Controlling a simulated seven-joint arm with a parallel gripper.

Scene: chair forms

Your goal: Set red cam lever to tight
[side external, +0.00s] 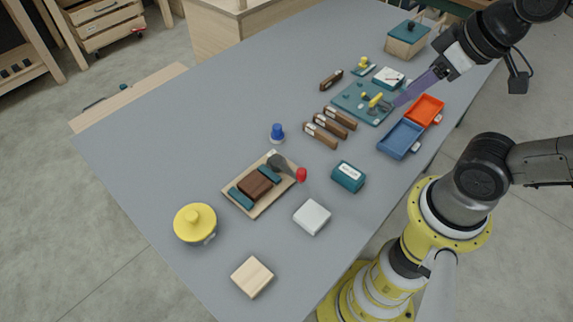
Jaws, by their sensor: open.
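The red cam lever (301,174) has a red tip on a dark grey arm. It sits at the right end of a light wooden clamp board (262,205) in the side external view. A brown block (255,184) lies between teal jaws on that board. My gripper (386,106) is open, well above and right of the lever in the picture, over or at a teal board (350,97) with a yellow-handled part (375,99). Whether it touches anything there is too small to tell.
A teal labelled block (348,176) and a white block (312,217) stand right of the clamp board. A blue knob piece (277,133) is behind it, a yellow lidded pot (195,224) left. Blue (401,138) and orange (425,110) trays lie near my arm.

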